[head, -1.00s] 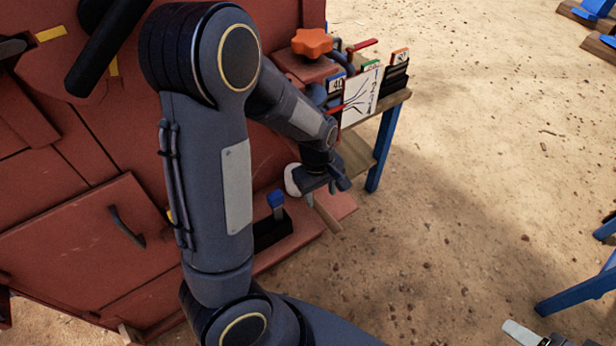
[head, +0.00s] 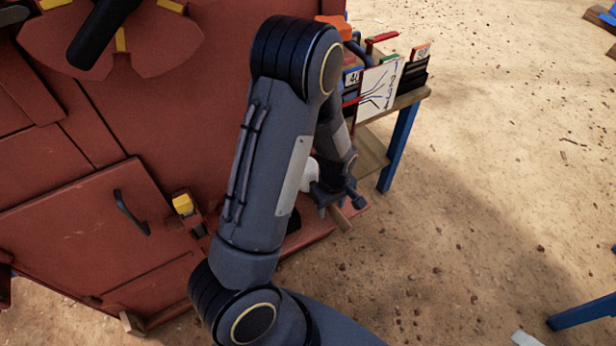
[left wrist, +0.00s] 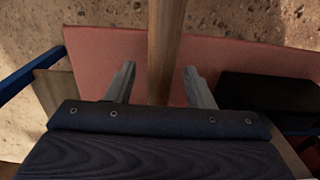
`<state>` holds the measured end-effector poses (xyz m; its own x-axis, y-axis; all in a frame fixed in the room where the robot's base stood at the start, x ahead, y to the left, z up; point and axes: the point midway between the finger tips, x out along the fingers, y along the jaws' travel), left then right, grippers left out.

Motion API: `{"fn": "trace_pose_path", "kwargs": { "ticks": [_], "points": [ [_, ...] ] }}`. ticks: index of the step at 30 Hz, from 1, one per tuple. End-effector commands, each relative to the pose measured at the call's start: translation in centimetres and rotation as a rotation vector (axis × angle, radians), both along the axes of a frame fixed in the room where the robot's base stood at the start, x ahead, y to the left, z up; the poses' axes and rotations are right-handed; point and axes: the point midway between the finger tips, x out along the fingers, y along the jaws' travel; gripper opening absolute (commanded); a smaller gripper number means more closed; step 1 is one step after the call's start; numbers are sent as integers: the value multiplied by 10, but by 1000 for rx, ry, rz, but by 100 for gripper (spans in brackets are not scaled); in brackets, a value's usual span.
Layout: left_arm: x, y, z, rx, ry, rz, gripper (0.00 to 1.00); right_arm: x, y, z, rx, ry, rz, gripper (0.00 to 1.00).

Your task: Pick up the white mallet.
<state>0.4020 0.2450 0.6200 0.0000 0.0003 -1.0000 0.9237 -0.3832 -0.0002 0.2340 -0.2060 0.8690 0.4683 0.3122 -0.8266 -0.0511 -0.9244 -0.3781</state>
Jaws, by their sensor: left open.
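The white mallet's pale head (head: 310,172) shows in the head view just left of my left gripper, partly hidden by my arm. Its wooden handle (head: 341,218) sticks out below the gripper, over the red ledge. My left gripper (head: 340,205) is at the mallet, by the handle. In the left wrist view the handle (left wrist: 165,50) runs between the two open fingers (left wrist: 160,80), with gaps on both sides. The mallet's head is not in the left wrist view. My right gripper is not in view.
The red crusher (head: 130,130) fills the left side. A wooden bench with blue legs (head: 400,145) stands behind the gripper, holding a white card (head: 380,90) and black holders. A black block (left wrist: 265,95) lies right of the fingers.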

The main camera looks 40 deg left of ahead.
Motion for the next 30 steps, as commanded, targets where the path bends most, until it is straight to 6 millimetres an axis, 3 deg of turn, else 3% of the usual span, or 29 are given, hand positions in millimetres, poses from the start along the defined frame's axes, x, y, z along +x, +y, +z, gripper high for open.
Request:
{"fn": "trace_pose_path", "kwargs": {
  "ticks": [3,14,30],
  "points": [
    [0,0,1,0,0,0,48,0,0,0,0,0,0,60],
    [0,0,1,0,0,1,1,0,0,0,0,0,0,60],
    [0,-3,9,0,-3,0,0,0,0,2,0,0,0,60]
  ]
}}
